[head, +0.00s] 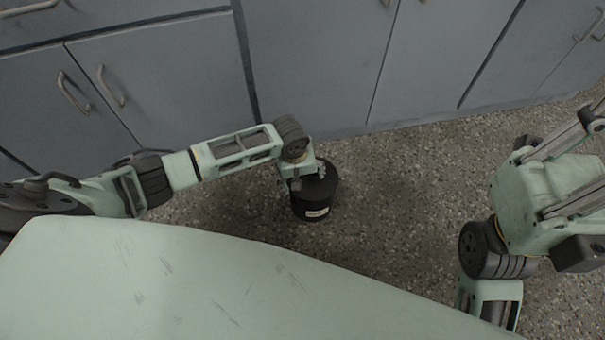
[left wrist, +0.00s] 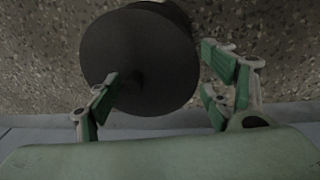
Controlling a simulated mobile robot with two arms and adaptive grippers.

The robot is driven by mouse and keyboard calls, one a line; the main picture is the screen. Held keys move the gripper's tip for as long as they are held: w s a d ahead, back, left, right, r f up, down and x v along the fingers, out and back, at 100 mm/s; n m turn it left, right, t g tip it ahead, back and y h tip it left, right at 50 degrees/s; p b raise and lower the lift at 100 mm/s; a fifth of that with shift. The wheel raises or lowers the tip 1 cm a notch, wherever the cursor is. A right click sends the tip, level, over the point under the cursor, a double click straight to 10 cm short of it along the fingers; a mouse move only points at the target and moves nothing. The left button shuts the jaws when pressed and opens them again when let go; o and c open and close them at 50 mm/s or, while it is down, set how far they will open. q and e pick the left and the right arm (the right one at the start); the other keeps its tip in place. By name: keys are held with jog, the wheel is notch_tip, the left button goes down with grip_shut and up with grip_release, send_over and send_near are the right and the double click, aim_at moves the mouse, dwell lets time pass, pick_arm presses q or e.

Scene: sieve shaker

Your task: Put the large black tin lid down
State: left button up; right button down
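The large black tin lid (left wrist: 150,45) shows as a dark round disc in the left wrist view, with a darker spot near its middle. In the head view it is the dark top (head: 329,178) of a black tin (head: 313,207) with a pale label, upright on the floor. The lid appears to rest on the tin; any gap is too small to tell. My left gripper (left wrist: 160,80) is over the lid with its fingers spread wide. One finger overlaps the disc and the others are beside its right edge. In the head view the left gripper (head: 306,180) is partly hidden by its arm.
Grey cabinets (head: 310,60) with metal handles stand behind the tin. The speckled floor (head: 400,200) around and right of the tin is clear. My right arm is at the right edge, with its gripper (head: 590,150) partly cut off.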

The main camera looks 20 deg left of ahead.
pick_arm(q)
jog(key=shift+o, duration=1)
